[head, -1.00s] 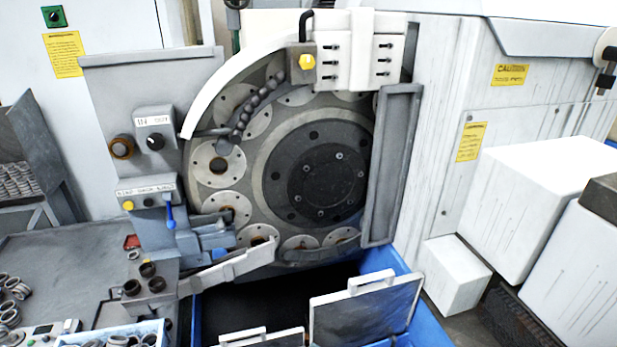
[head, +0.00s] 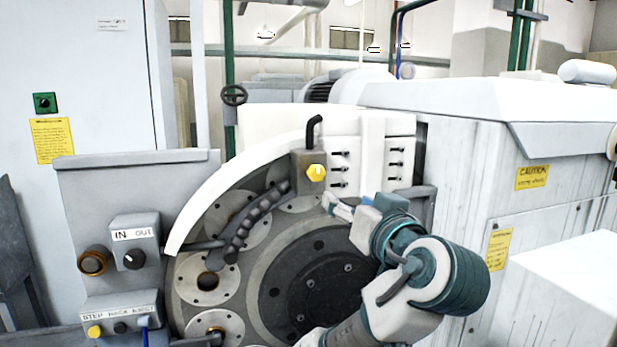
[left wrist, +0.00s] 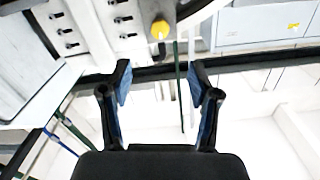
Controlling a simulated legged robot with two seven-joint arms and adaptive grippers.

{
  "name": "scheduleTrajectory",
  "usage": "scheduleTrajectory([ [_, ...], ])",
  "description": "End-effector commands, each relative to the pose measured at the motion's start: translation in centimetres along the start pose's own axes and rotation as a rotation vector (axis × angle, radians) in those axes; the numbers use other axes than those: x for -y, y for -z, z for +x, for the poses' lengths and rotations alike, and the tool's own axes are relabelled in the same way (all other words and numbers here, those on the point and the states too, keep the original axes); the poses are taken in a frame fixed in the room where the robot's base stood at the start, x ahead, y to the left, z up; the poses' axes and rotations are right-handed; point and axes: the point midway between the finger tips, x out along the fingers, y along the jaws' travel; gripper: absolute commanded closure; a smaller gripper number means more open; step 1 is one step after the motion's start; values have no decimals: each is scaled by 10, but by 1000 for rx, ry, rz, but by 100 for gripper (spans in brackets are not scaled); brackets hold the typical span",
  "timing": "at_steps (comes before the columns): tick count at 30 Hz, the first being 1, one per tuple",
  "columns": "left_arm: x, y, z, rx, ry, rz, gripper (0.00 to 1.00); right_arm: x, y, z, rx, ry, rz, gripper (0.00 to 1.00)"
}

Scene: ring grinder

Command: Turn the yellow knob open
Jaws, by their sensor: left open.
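The yellow knob (head: 316,172) sits on a grey block at the top of the grinder, below a black bent hose. It also shows in the left wrist view (left wrist: 160,29), at the top middle. My left gripper (head: 334,203) is just below and right of the knob in the head view, with its arm rising from the bottom. In the left wrist view its two fingers (left wrist: 160,82) are spread apart with nothing between them. The knob lies beyond the fingertips, roughly in line with the gap. I see no contact. My right gripper is not in view.
A white block with black bolts (head: 369,165) stands right of the knob. A white curved guard (head: 222,185) and a black segmented hose (head: 240,232) lie to its left. Control boxes (head: 134,240) are at the left. A white cabinet (head: 545,185) fills the right side.

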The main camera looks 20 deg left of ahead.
Motion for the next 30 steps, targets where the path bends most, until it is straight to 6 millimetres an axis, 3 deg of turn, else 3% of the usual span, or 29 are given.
scheduleTrajectory([
  [4,6,11,5,-11,15,-8,38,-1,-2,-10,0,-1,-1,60],
  [15,17,10,67,-2,14,-11,38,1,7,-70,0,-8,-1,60],
  [24,10,8,134,-3,11,-7,38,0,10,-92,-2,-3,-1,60],
  [30,6,9,159,-7,9,-5,38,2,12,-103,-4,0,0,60],
])
